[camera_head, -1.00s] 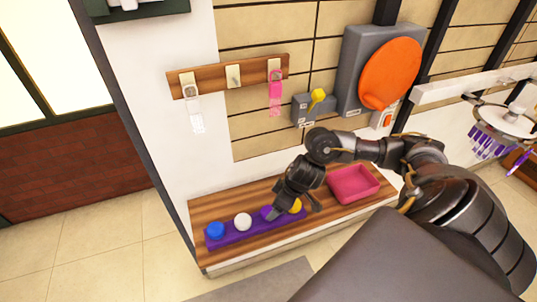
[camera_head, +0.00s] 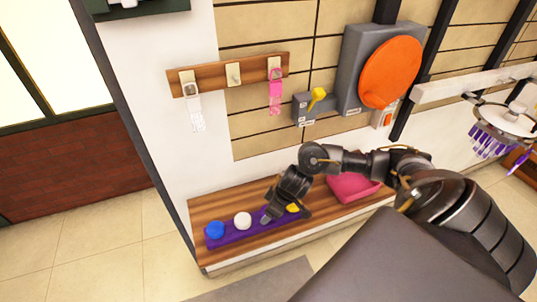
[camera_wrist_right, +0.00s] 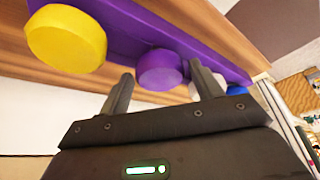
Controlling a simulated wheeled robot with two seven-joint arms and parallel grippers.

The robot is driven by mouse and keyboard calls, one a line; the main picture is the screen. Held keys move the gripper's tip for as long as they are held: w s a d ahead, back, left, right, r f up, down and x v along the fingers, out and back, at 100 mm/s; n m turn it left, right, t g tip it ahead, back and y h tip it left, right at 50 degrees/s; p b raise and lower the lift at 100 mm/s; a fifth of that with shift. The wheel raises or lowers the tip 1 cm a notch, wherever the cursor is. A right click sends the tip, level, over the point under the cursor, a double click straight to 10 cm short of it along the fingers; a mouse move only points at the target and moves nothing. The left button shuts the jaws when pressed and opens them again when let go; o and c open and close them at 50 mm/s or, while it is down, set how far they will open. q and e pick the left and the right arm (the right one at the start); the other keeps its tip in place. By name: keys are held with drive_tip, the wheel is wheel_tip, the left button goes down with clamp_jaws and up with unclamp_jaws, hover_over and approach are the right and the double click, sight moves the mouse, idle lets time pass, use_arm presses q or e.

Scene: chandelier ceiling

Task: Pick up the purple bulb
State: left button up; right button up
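The purple bulb (camera_wrist_right: 160,70) sits on the purple tray (camera_wrist_right: 200,40) in the right wrist view, between the fingertips of my right gripper (camera_wrist_right: 162,82). The fingers are apart, and I cannot tell whether they touch the bulb. In the head view my right gripper (camera_head: 275,216) is low over the purple tray (camera_head: 240,234), and the purple bulb is mostly hidden behind it. The yellow bulb (camera_wrist_right: 66,38) is left of the fingers in the wrist view and partly hidden in the head view (camera_head: 293,208). My left gripper is not in view.
The white bulb (camera_head: 242,221) and blue bulb (camera_head: 215,230) stand on the tray's left part. A pink bin (camera_head: 352,188) is at the shelf's right, partly behind my arm. Tagged hooks (camera_head: 233,74), a yellow-handled switch (camera_head: 317,96) and an orange disc (camera_head: 390,72) are on the wall above.

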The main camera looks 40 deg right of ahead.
drive_tip(key=c, duration=0.7)
drive_tip(key=shift+c, duration=0.2)
drive_tip(key=shift+r, duration=0.45)
wheel_tip(320, 180, up, 2)
drive_tip(key=shift+w+r, duration=0.1)
drive_tip(key=shift+r, duration=0.15)
drive_tip(key=s+r+p, duration=0.7)
drive_tip(key=s+r, duration=0.2)
drive_tip(key=s, duration=0.5)
drive_tip(key=shift+r, duration=0.35)
